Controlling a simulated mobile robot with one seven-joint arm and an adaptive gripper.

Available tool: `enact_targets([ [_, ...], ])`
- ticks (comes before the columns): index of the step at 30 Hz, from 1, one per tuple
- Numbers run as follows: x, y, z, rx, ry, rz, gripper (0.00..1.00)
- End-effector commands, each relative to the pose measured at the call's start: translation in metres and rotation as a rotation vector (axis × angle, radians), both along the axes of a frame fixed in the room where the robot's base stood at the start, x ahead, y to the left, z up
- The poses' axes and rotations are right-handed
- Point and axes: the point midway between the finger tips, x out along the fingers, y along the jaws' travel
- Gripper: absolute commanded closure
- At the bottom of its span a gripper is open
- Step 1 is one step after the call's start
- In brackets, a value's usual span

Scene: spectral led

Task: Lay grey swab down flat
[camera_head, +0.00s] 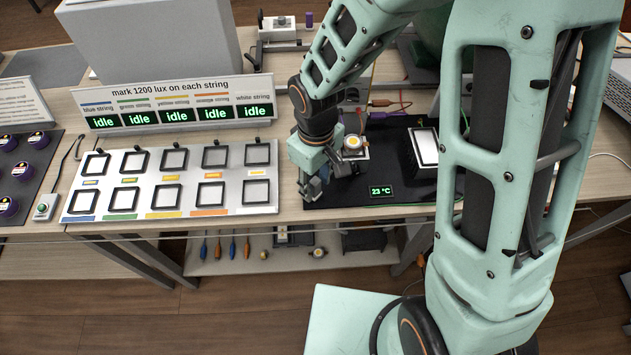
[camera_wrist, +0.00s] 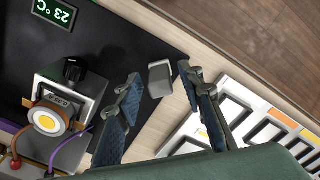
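A small grey block, which I take to be the grey swab (camera_wrist: 160,80), shows in the wrist view at the edge of the black mat (camera_wrist: 118,42), beside bare wood. My gripper (camera_wrist: 160,76) is open, one finger on each side of the block, with a narrow gap showing on both sides. I cannot tell how far below the fingertips it lies, or surely whether it stands or lies flat. In the head view my gripper (camera_head: 312,190) points down at the mat's left edge. The swab cannot be made out there.
A white panel with several square frames (camera_head: 172,182) lies just left of my gripper. On the mat are a round yellow LED (camera_head: 353,142) on a mount, a 23 °C display (camera_head: 381,191) and a white-faced block (camera_head: 424,146). Wires run beside the LED.

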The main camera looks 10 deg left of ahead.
Motion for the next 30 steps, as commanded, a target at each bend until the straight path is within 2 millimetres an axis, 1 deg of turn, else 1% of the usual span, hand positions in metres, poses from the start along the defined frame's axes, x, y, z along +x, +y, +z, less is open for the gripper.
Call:
enact_targets([
  [1, 0.002, 0.001, 0.010, 0.004, -0.006, -0.001, 0.65],
  [9, 0.002, 0.000, 0.067, 0.004, -0.007, -0.003, 0.65],
  [12, 0.001, 0.000, 0.086, 0.004, -0.006, -0.002, 0.65],
  [15, 0.001, 0.000, 0.100, 0.003, -0.005, -0.002, 0.65],
  [18, 0.001, 0.000, 0.110, 0.002, -0.004, -0.001, 0.65],
  [21, 0.000, 0.000, 0.114, 0.002, -0.001, -0.001, 0.65],
  [30, 0.000, 0.000, 0.115, 0.002, -0.001, -0.001, 0.65],
])
